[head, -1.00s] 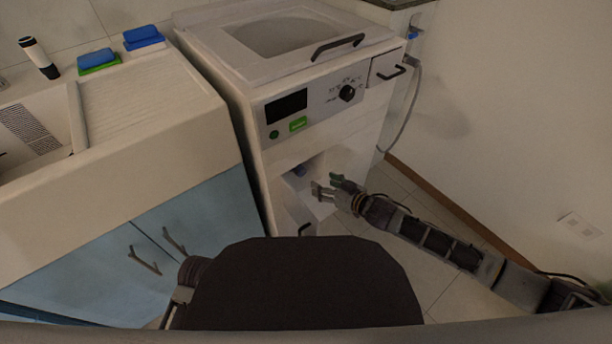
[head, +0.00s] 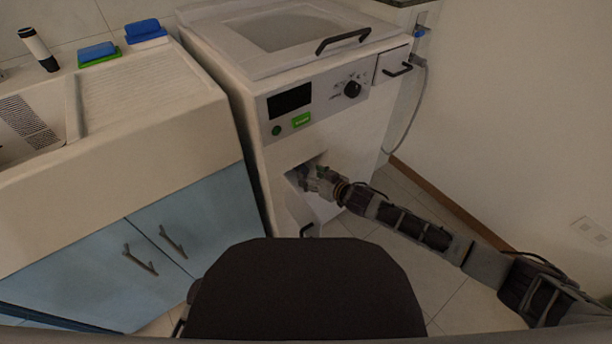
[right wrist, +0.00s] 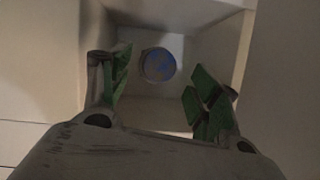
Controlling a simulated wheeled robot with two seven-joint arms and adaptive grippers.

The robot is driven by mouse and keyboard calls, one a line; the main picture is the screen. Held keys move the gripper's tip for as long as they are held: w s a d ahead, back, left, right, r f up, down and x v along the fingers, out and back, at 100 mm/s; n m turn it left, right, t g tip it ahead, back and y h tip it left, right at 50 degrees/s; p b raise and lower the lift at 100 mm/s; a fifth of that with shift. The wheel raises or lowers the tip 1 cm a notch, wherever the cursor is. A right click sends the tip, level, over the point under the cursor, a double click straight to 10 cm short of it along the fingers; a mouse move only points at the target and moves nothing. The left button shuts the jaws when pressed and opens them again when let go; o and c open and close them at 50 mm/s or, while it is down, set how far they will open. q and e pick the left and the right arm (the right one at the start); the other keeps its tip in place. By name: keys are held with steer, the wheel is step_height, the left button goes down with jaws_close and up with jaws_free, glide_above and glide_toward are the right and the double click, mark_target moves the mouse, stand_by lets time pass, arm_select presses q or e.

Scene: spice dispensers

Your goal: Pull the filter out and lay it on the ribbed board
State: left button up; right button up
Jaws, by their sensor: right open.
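The filter (right wrist: 158,65) shows in the right wrist view as a round blue and grey knob at the back of a square recess in the white machine (head: 345,130). In the head view my gripper hides it. My right gripper (right wrist: 160,95) is open, with its green-padded fingers at the mouth of the recess, one on each side of the filter in the picture and apart from it. In the head view the right gripper (head: 306,176) reaches into the opening. The ribbed board (head: 140,90) is the pale grooved surface beside the sink at the left. My left gripper is not visible.
The recess's small door (head: 307,229) hangs open below. The board's surface is clear.

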mark_target(305, 173)
steer(key=shift+w+a+f, duration=0.2)
steer(key=shift+w+a, duration=0.15)
steer(key=shift+w, duration=0.05)
steer(key=shift+b+x, duration=0.65)
steer(key=shift+x, duration=0.6)
steer(key=c, duration=1.3)
steer(key=s+d+p, duration=0.5)
steer(key=s, duration=0.2)
stand_by(4.0)
